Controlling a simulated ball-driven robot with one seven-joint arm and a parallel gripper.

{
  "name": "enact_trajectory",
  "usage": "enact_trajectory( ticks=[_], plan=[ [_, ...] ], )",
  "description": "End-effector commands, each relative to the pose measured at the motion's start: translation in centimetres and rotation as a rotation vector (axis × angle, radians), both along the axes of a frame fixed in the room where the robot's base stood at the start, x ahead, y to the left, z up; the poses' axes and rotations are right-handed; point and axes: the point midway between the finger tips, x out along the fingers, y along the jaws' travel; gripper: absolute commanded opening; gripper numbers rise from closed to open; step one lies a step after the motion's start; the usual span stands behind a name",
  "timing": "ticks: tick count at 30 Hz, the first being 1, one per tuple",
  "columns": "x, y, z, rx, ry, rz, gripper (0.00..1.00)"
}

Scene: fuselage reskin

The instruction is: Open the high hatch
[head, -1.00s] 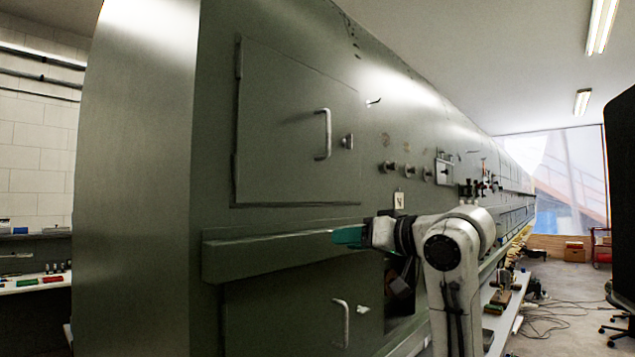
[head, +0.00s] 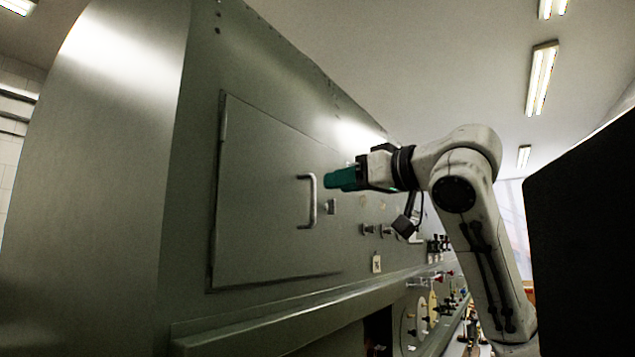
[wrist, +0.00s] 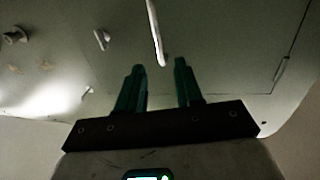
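The high hatch (head: 265,190) is a large grey-green panel in the fuselage side, and it looks closed. Its pale bar handle (head: 311,201) stands upright near the hatch's right edge. A small latch (head: 331,206) sits just right of the handle. My gripper (head: 328,180) has teal fingers and is just right of the handle's upper part, pointing left. In the wrist view, the fingers are apart with nothing between the tips (wrist: 159,66). The handle (wrist: 155,35) shows just beyond them, lined up with the gap. Whether a finger touches it is unclear.
A ledge (head: 270,318) runs along the fuselage below the hatch. Several knobs (head: 368,229) stick out right of the hatch, below my wrist. A large dark panel (head: 590,230) stands close on the right. Ceiling lamps (head: 541,77) hang far above.

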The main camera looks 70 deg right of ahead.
Motion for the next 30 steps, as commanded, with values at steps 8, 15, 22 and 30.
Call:
enact_trajectory(
  ticks=[8,15,22,30],
  plan=[
    [4.3,-2.0,0.2,0.0,0.001,0.0,0.35],
    [5.9,-2.7,0.0,-0.001,0.0,0.0,0.35],
    [6.1,-2.8,0.0,-0.001,0.0,0.0,0.35],
    [6.1,-2.8,0.0,-0.001,0.0,0.0,0.15]
  ],
)
